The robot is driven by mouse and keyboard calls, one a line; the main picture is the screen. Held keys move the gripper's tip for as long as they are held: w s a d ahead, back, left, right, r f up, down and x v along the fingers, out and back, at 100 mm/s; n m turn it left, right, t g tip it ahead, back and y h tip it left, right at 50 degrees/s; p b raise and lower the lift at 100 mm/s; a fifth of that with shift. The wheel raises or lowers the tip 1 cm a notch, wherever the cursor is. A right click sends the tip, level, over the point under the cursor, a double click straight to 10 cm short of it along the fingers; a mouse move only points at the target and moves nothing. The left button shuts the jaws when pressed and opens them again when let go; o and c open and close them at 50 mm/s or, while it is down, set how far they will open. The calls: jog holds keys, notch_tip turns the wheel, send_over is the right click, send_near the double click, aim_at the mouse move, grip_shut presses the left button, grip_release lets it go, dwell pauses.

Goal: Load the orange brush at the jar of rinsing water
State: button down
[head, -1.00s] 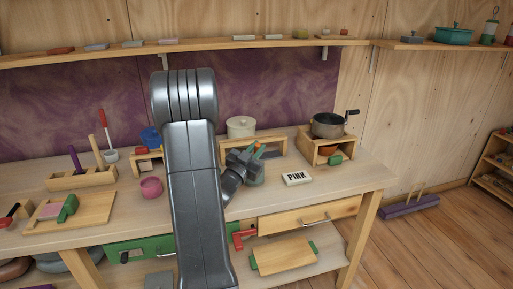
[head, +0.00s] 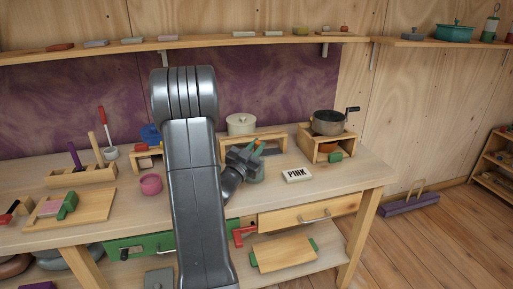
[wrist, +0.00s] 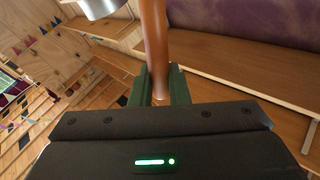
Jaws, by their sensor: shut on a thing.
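My gripper (head: 243,160) is over the right half of the workbench, shut on the orange brush (wrist: 154,45). In the wrist view the brush's orange-brown handle stands up between the two dark green fingers. In the head view only a small orange bit of it shows at the gripper. A grey-green vessel (head: 258,176), perhaps the jar of rinsing water, is just below and behind the gripper, partly hidden by it. I cannot tell whether the brush's tip is inside it; the bristles are not visible.
A cream lidded pot (head: 240,124) is at the back. A pink pot (head: 151,184) stands left of my arm. The front right bench top is clear.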

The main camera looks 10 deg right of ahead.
jog(key=shift+f+b, duration=0.4)
dwell(0.8)
jog(key=shift+r+p, duration=1.6)
jog(key=shift+r, duration=1.95)
